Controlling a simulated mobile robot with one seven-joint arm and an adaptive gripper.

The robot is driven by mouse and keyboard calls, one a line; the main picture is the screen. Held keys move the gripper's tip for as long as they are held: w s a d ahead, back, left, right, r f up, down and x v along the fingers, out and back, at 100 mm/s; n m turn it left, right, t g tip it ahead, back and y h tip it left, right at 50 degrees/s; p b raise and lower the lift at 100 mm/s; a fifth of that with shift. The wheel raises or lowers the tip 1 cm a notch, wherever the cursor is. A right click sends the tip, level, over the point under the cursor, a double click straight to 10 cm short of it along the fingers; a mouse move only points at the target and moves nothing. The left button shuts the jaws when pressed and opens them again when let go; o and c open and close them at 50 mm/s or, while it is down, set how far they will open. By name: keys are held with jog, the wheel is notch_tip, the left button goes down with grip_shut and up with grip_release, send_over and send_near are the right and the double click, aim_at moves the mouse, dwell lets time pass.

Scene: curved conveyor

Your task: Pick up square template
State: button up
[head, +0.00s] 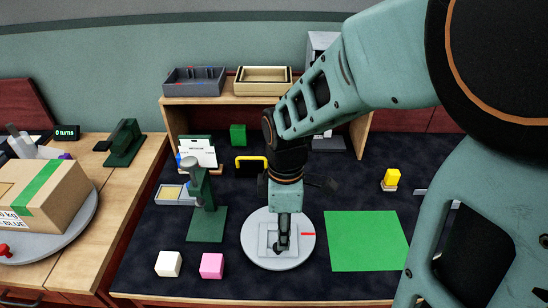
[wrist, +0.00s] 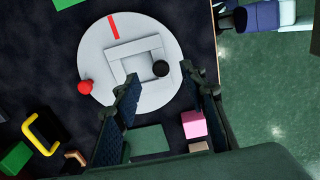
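The square template, a light grey square frame (head: 264,241), lies flat on a round pale grey disc (head: 302,255). In the wrist view the square template (wrist: 136,48) shows with a dark round knob (wrist: 161,68) at one side of it, on the same disc (wrist: 95,60). My gripper (head: 283,244) points down over the template and hides part of it in the head view. In the wrist view my gripper (wrist: 165,92) is open, its two fingers wide apart with nothing between them. The knob appears just beyond the fingertips. I cannot tell how high the fingers are above it.
A green sheet (head: 366,241) lies right of the disc. A green stand (head: 207,224) is to its left, with white (head: 168,264) and pink (head: 211,265) cubes in front. A yellow-handled thing (head: 251,159) lies behind. A red knob (wrist: 85,87) sits at the disc's edge.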

jog(key=f+b, duration=0.1)
jog(key=f, duration=0.7)
jog(key=shift+a+b, duration=0.2)
jog(key=shift+b, duration=0.15)
grip_shut()
